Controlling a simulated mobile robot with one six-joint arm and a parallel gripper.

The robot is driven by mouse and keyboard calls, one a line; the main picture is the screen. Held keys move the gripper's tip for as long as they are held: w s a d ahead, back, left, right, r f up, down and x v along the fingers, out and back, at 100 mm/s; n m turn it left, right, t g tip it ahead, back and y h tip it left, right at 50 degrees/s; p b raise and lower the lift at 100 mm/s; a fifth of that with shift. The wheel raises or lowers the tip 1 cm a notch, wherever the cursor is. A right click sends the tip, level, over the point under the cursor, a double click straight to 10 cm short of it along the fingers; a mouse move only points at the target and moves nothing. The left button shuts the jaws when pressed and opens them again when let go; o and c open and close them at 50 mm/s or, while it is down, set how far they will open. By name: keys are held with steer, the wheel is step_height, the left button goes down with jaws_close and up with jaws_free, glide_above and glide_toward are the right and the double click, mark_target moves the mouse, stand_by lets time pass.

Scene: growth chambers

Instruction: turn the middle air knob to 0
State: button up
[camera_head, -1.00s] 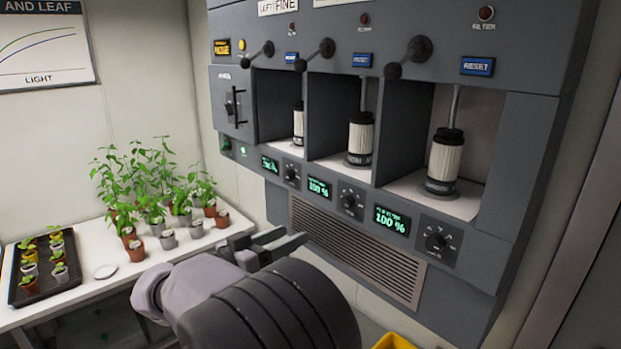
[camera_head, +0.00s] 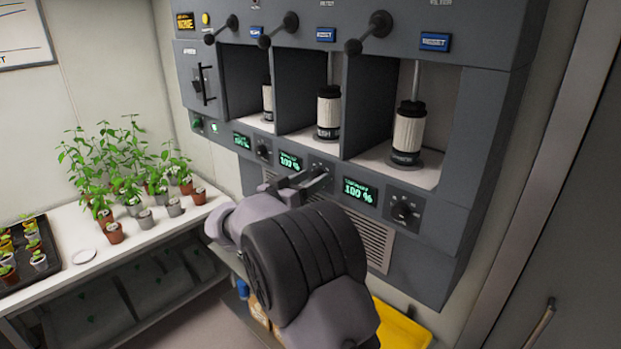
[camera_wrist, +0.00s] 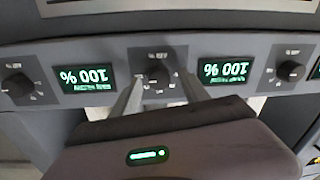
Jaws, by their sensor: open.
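The middle air knob (camera_wrist: 157,76) is a small black dial on the grey panel, below the middle filter bay. In the wrist view, which is upside down, it sits between the two fingers of my open gripper (camera_wrist: 161,86). I cannot tell whether the fingers touch it. In the head view my gripper (camera_head: 314,179) is at the panel front and partly hides this knob. The middle display (camera_head: 290,161) beside it reads 100 % in green; it also shows in the wrist view (camera_wrist: 226,70). The knob's exact pointer setting is too small to read.
The right knob (camera_head: 404,210) with its 100 % display (camera_head: 360,191) and the left knob (camera_head: 263,149) flank the middle one. Black ball-ended levers (camera_head: 380,24) stick out above the bays. A white bench (camera_head: 150,238) with potted plants stands at the left.

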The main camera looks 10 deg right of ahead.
steer(key=shift+s, duration=0.1)
jaws_close()
